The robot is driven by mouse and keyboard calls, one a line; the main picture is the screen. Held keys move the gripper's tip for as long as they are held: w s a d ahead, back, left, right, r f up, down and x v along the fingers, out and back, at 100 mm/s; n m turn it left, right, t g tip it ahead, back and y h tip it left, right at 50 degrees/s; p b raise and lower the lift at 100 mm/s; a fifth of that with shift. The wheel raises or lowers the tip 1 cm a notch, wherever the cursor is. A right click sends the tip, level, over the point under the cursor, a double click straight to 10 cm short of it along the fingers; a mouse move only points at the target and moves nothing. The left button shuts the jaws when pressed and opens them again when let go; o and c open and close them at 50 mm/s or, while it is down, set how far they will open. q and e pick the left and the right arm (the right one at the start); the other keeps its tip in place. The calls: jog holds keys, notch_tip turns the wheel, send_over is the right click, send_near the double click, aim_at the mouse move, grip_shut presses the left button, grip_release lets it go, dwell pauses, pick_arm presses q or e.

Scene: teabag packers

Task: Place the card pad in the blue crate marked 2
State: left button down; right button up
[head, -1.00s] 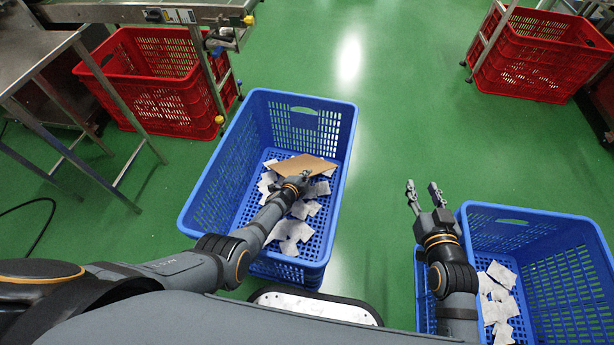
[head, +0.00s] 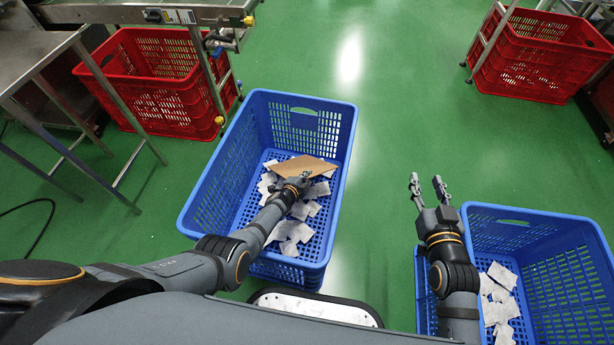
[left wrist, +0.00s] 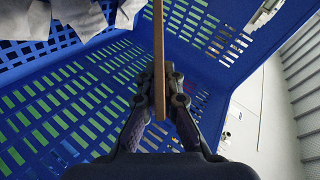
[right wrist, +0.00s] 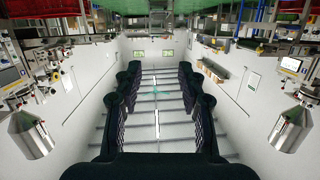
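The card pad (head: 303,164) is a flat brown sheet inside the left blue crate (head: 201,207), above scattered white teabags. My left gripper (head: 305,178) reaches into this crate and is shut on the card pad's near edge. In the left wrist view the card pad (left wrist: 158,60) shows edge-on between the fingers (left wrist: 161,80), with the crate's slotted walls around it. I cannot tell whether the pad touches the teabags. My right gripper (head: 427,183) is open and empty beside the right blue crate (head: 540,217). No number marking is readable on either crate.
The right blue crate holds several white teabags (head: 498,290). Red crates stand at the back left (head: 165,95) and back right (head: 535,60). A metal table (head: 50,60) is at the left. Green floor is clear between the blue crates.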

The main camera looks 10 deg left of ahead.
pick_arm(q)
jog(key=c, duration=2)
grip_release()
jog(key=o, duration=0.5)
pick_arm(e)
jog(key=shift+w+r, duration=0.1)
jog(key=shift+r, duration=0.3)
